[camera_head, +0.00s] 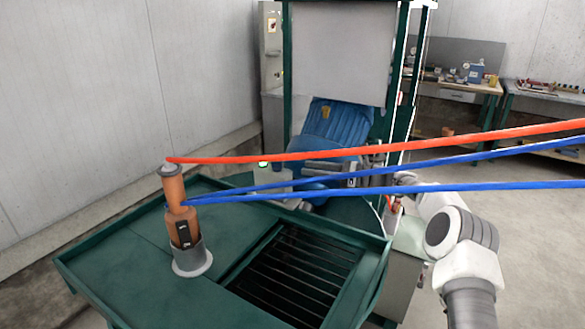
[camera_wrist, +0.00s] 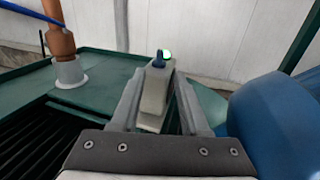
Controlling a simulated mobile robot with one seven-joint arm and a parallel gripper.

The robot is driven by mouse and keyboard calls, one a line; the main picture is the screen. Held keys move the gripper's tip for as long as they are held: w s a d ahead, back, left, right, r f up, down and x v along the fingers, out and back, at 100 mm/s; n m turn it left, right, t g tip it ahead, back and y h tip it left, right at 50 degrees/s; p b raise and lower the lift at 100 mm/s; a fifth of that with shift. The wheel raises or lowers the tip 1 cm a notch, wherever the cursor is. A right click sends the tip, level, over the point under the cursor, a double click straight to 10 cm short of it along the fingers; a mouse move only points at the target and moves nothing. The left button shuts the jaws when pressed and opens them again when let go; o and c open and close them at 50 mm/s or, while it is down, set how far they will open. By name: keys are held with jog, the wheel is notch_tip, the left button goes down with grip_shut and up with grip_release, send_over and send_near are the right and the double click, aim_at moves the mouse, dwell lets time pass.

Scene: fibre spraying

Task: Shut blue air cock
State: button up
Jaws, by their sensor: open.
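A small blue knob (camera_wrist: 158,59), which looks like the blue air cock, stands on top of a pale grey box (camera_wrist: 155,92) in the wrist view. A lit green-white lamp (camera_wrist: 167,54) is just behind it. My gripper (camera_wrist: 161,78) is open, its two fingers pointing toward the box, with the box and knob seen between them. I cannot tell whether the fingers touch the box. In the head view the pale box (camera_head: 275,180) stands behind the green table, with the lamp (camera_head: 263,164) at its left; the knob cannot be made out there.
An orange spray tool (camera_head: 177,205) stands in a grey holder (camera_head: 192,261) on the green table (camera_head: 120,255). One red hose (camera_head: 480,138) and two blue hoses (camera_head: 480,187) cross in front of my arm. A large blue object (camera_wrist: 275,120) is close at the gripper's right.

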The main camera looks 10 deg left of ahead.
jog(key=d, duration=0.8)
jog(key=shift+s+d, duration=0.15)
jog(key=shift+s, duration=0.15)
